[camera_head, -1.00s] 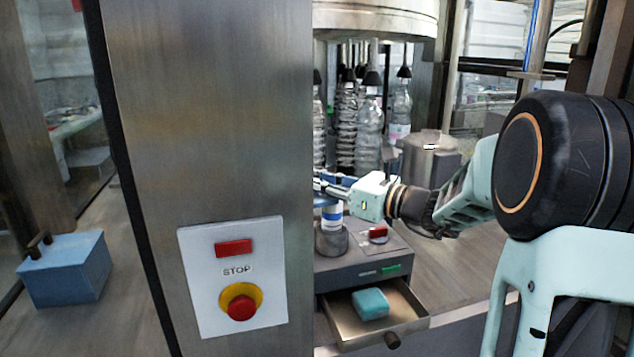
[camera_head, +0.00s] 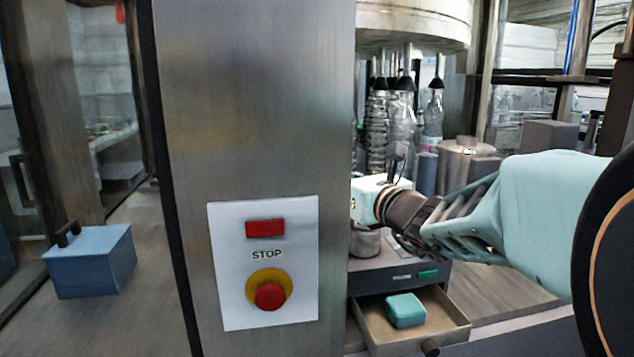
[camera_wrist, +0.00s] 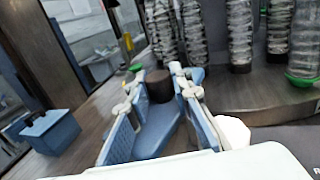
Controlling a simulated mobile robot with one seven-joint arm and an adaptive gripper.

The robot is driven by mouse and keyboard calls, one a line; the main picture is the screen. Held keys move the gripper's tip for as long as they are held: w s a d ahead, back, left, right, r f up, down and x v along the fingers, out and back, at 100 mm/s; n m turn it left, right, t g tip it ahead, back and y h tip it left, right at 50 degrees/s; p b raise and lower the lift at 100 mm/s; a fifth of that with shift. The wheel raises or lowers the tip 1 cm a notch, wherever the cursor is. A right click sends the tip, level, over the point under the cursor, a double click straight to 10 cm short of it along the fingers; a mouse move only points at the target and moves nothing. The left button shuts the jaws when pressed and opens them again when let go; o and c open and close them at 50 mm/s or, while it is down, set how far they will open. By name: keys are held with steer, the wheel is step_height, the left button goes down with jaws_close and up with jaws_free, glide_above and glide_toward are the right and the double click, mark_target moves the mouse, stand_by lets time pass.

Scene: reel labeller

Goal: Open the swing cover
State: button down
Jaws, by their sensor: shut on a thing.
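My gripper (camera_wrist: 155,105) shows in the wrist view with its blue finger pads on both sides of a dark round piece (camera_wrist: 160,84), shut on it. A blue surface shows between the pads below that piece; I cannot tell whether it belongs to it. In the head view my wrist (camera_head: 395,205) reaches behind the steel column, so the fingers are hidden there. I cannot tell for sure which thing is the swing cover. A blue box with a dark handle (camera_head: 90,262) stands at the left, apart from my gripper; it also shows in the wrist view (camera_wrist: 50,130).
The steel column (camera_head: 250,120) with a STOP panel (camera_head: 228,300) stands in front. Clear bottles (camera_head: 402,125) hang under the round machine head. An open drawer (camera_head: 450,325) holds a teal block (camera_head: 405,310). Bare counter lies around the blue box.

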stand_by(0.3)
steer(key=c, duration=1.7)
jaws_free()
steer(key=shift+r, duration=0.1)
